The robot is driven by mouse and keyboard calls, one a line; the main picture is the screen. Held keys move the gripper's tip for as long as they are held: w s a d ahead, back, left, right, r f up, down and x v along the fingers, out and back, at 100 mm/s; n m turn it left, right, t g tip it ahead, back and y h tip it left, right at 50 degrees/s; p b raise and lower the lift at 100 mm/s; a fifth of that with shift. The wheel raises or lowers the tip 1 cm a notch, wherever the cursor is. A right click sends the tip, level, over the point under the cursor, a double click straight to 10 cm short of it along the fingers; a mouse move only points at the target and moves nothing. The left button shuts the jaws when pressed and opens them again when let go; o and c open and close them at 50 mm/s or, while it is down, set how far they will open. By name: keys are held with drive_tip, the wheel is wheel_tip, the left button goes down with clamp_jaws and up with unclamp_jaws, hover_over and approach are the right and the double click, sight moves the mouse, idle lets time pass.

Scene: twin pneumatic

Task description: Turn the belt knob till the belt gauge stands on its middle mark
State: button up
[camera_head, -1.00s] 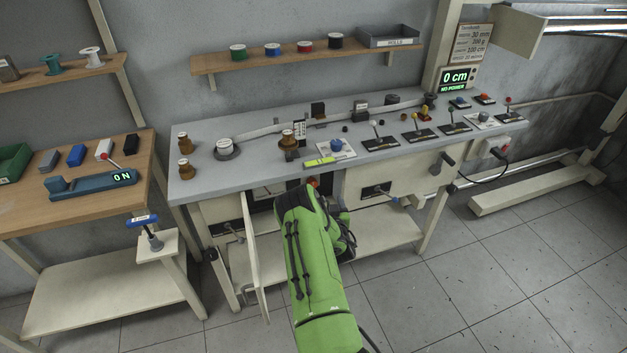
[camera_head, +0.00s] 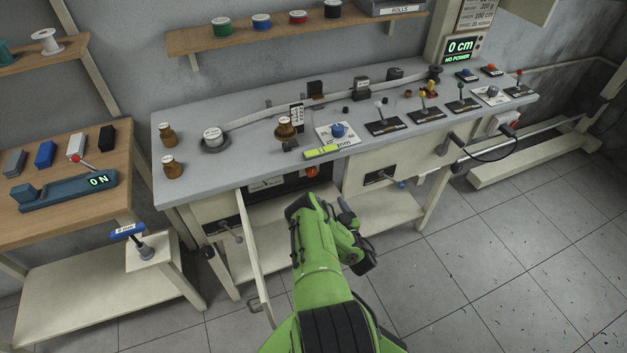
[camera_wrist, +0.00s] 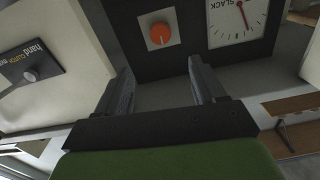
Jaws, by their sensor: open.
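The orange round knob (camera_wrist: 160,33) sits on a pale square plate on a dark panel in the wrist view. In the head view the orange knob (camera_head: 313,171) and part of the gauge (camera_head: 266,184) show in the dark opening under the bench top. My gripper (camera_wrist: 163,85) is open and empty, its fingers apart below the knob in the picture and not touching it.
An open cabinet door (camera_head: 255,255) stands out left of my arm. The bench top (camera_head: 240,160) carries levers, spools and a yellow-green level (camera_head: 335,149). A display (camera_head: 459,50) reads 0 cm, NO POWER.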

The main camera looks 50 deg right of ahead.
sight(313, 173)
drive_tip(key=w+b, duration=0.1)
drive_tip(key=b, duration=0.3)
drive_tip(key=shift+d+f, duration=0.25)
drive_tip(key=shift+f, duration=0.15)
drive_tip(key=b, duration=0.3)
drive_tip(key=shift+w, duration=0.15)
drive_tip(key=b+x, duration=0.1)
drive_tip(key=x, duration=0.3)
drive_tip(key=b+x, duration=0.2)
drive_tip(key=x, duration=0.2)
drive_tip(key=r+b+x, duration=0.1)
drive_tip(key=x, duration=0.4)
drive_tip(key=shift+d, duration=0.15)
drive_tip(key=c, duration=1.1)
drive_tip(key=shift+o, duration=0.2)
